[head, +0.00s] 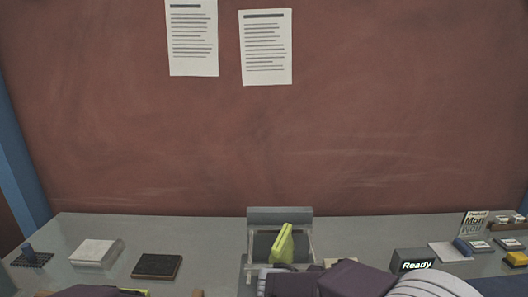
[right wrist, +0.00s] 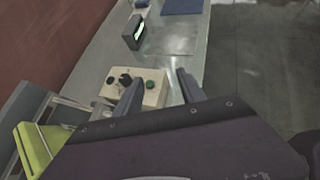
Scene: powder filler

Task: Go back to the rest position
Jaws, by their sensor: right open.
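My right gripper (right wrist: 158,85) is open, its two dark fingers apart with nothing gripped between them. Its fingers are in front of a cream control box (right wrist: 150,92) with a black knob and a green button. The purple body of my right arm also shows at the bottom of the head view. The grey filler machine (head: 280,215) stands at the table's middle with a yellow-green piece (head: 282,245) in it, which also shows at the left of the right wrist view (right wrist: 36,150). A purple part of my left arm shows at the bottom left of the head view; its fingertips are hidden.
A "Ready" display (head: 413,262) stands right of the filler on the grey table (head: 215,240). A white block (head: 97,252), a dark square pad (head: 157,266) and a small dark stand (head: 31,257) are at left. Small items, including a yellow one (head: 516,258), are at right.

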